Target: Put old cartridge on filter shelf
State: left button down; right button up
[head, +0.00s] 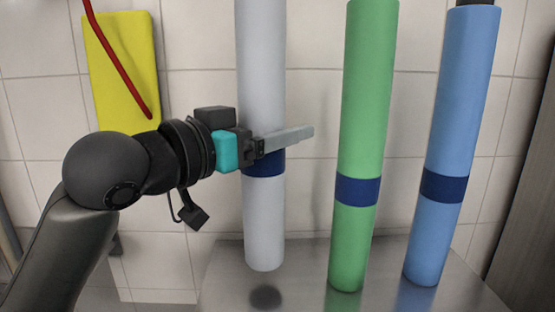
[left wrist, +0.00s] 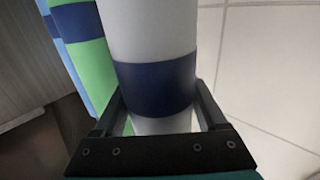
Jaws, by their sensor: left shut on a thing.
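A white cartridge (head: 263,215) with a dark blue band hangs upright in front of the tiled wall. Its top is cut off by the picture edge. My left gripper (head: 288,140) is shut on it at the blue band, with one finger showing across its front. The left wrist view shows the white cartridge (left wrist: 152,30) between both fingers. Its lower end is over the metal shelf (head: 225,285), with a dark round shadow beneath it and a small gap. My right gripper is not in view.
A green cartridge (head: 362,110) and a blue cartridge (head: 455,110) stand upright on the shelf to the right, with a gap between green and white. A yellow cloth or board (head: 120,60) and a red cord (head: 118,60) are at the upper left.

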aim_at(278, 157)
pick_arm(q)
jog(key=shift+f+b, duration=0.3)
jog(key=shift+f, duration=1.45)
jog(key=shift+f, duration=0.2)
grip_release()
jog(key=shift+f, duration=0.1)
